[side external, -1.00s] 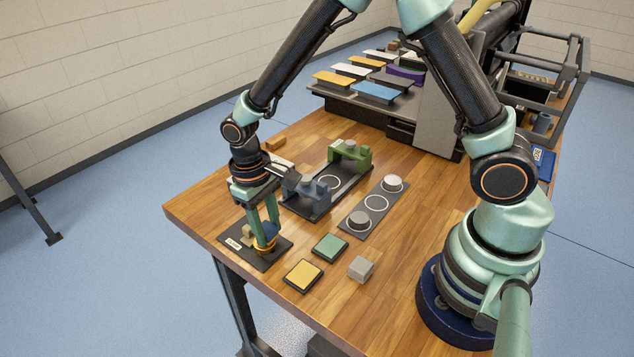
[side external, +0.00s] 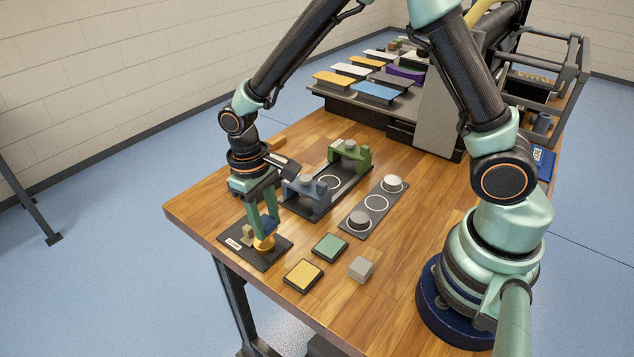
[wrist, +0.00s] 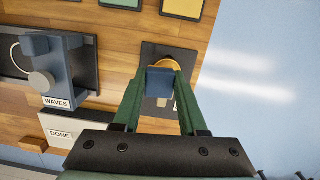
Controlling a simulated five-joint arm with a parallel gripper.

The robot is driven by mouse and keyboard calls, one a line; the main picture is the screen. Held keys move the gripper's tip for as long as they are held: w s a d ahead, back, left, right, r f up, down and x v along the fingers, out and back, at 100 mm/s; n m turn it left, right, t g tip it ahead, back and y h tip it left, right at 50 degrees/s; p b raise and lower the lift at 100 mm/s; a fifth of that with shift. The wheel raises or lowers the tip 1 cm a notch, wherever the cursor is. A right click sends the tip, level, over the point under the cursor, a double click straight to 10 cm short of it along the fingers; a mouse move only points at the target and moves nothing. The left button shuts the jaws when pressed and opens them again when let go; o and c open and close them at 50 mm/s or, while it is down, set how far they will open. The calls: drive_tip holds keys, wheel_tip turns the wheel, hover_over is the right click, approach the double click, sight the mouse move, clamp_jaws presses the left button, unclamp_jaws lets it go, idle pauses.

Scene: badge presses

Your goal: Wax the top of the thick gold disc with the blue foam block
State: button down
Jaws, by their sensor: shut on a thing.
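My gripper (side external: 264,224) is shut on the blue foam block (side external: 269,223), which also shows between the fingers in the wrist view (wrist: 160,83). The gold disc (side external: 264,243) lies on a dark labelled mat (side external: 271,259) near the table's front left corner. The block is over the disc, and a small gap seems to show between them in the side view. In the wrist view the disc's rim (wrist: 178,60) shows beyond the block, which hides most of the disc.
A tan block (side external: 248,233) stands beside the disc on the mat. Yellow (side external: 303,275) and green (side external: 329,247) pads and a grey cube (side external: 361,268) lie to the right. Blue-grey (side external: 307,193) and green (side external: 350,158) presses stand behind. A DONE-labelled tray (wrist: 60,132) is near.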

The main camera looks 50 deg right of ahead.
drive_tip(key=shift+r, duration=3.15)
